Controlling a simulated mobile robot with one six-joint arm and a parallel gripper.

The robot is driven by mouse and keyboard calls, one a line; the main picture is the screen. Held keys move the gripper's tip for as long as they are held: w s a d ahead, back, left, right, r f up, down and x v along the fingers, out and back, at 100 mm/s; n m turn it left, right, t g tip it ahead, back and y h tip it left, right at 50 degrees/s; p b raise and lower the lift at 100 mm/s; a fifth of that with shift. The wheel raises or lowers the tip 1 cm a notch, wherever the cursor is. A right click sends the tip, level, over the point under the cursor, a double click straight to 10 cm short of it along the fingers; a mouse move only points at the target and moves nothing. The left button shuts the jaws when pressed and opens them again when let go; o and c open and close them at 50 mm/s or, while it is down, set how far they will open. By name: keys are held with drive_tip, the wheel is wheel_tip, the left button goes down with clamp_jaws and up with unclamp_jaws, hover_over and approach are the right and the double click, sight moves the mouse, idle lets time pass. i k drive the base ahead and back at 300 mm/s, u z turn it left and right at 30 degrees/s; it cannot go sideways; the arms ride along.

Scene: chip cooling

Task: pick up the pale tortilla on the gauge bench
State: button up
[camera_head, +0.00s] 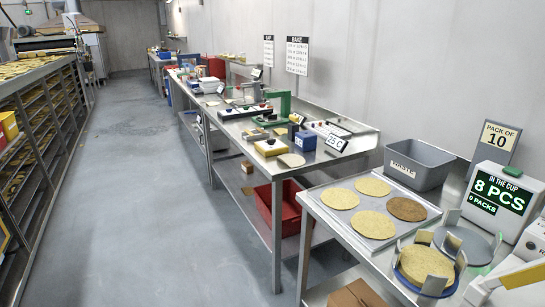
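A pale round tortilla (291,160) lies flat on the long steel bench (250,178), near its front edge. It is close to a blue box (306,139) and a "25 C" display (336,142). No gripper touches it. My gripper is not in the head view. More tortillas lie on a tray (318,211) on the nearer bench at right: several yellow ones (374,225) and one darker brown one (407,209).
A blue-rimmed cup (403,275) with upright posts holds stacked tortillas beside a counter display (500,193) reading 8 PCS. A grey waste bin (420,165) stands behind the tray. A red bin (285,207) sits under the bench. A loaded rack (40,140) lines the left; the floor between is clear.

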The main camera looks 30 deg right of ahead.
sight(292, 160)
drive_tip(key=u, duration=0.35)
drive_tip(key=i, duration=1.2)
drive_tip(key=u, duration=0.3)
